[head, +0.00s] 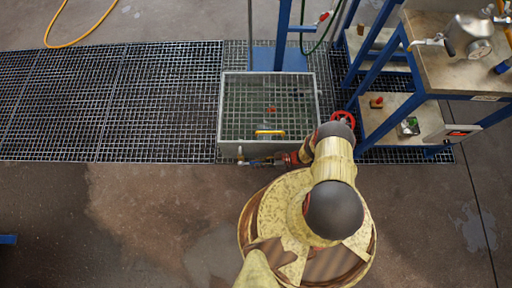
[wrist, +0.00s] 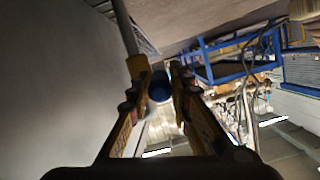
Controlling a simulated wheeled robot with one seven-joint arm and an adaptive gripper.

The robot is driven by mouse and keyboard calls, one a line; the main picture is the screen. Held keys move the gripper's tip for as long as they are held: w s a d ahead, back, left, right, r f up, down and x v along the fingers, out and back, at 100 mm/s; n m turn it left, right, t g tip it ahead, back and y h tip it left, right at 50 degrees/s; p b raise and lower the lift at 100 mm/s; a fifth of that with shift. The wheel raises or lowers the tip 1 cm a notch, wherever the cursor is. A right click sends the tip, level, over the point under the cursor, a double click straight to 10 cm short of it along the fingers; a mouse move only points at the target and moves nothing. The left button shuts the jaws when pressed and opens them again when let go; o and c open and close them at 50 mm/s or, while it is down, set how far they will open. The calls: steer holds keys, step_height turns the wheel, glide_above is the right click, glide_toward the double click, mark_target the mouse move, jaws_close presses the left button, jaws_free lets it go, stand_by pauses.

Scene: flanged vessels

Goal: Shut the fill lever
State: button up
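A blue rounded end (wrist: 159,87), possibly the fill lever's grip, shows between the fingertips. I cannot tell whether either finger touches it. The lever's angle cannot be made out.
A blue-framed bench (head: 372,128) with a gauge vessel (head: 470,38) stands on the right. A yellow hose (head: 85,35) lies at the back left.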

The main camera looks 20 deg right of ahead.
steer(key=o, duration=0.4)
steer(key=shift+r, duration=0.1)
steer(key=v, duration=1.2)
